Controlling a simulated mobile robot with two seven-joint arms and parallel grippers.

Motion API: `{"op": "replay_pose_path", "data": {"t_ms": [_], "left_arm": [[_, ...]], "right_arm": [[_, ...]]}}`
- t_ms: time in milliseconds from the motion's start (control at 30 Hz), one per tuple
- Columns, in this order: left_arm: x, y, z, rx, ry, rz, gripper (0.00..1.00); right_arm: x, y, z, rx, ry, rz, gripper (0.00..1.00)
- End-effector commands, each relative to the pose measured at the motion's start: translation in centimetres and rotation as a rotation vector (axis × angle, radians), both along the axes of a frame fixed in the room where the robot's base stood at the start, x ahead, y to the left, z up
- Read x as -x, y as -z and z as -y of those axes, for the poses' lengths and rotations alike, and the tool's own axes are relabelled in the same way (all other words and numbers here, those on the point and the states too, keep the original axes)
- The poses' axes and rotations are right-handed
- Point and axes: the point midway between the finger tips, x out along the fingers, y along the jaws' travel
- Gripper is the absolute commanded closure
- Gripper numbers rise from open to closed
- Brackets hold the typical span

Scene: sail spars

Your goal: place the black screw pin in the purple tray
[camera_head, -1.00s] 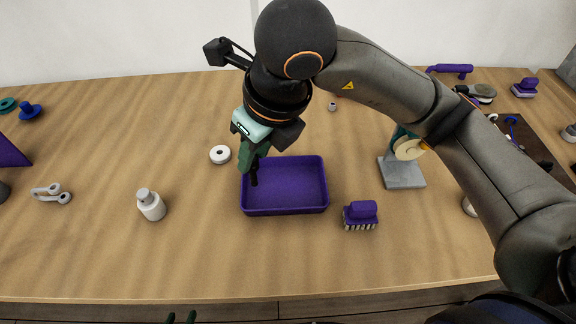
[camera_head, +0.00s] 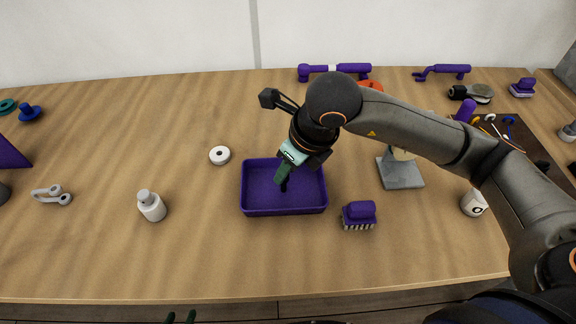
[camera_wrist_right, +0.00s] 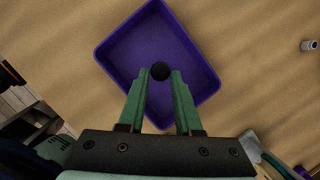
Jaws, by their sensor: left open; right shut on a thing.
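The purple tray (camera_head: 262,196) sits in the middle of the wooden table. My right gripper (camera_head: 284,178) is over the tray, pointing down, and shut on the black screw pin (camera_head: 284,186). I cannot tell whether the pin touches the tray floor. My left gripper (camera_head: 180,317) shows only its green fingertips at the bottom edge, apart and empty, away from the tray.
A purple brush (camera_head: 360,214) stands close right of the tray, with a grey-based stand (camera_head: 402,174) behind it. A white ring (camera_head: 219,155) lies left of the tray, and a white bottle (camera_head: 151,205) stands farther left. The table in front of the tray is clear.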

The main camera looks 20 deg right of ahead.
Motion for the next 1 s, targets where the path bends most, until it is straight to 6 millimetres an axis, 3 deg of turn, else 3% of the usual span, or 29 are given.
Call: {"op": "replay_pose_path", "data": {"t_ms": [233,267,500,833,1000], "left_arm": [[0.0,0.6,0.0,0.000,0.000,0.000,0.52],[0.0,0.4,0.0,0.000,0.000,0.000,0.52],[0.0,0.4,0.0,0.000,0.000,0.000,0.52],[0.0,-0.1,0.0,0.000,0.000,0.000,0.52],[0.0,0.0,0.0,0.000,0.000,0.001,0.52]], "right_arm": [[0.0,0.4,0.0,0.000,0.000,0.000,1.00],[0.0,0.3,0.0,0.000,0.000,0.000,0.64],[0.0,0.2,0.0,0.000,0.001,0.000,0.37],[0.0,-0.2,0.0,0.000,0.001,0.000,0.37],[0.6,-2.4,0.4,0.000,0.001,0.006,0.37]]}}
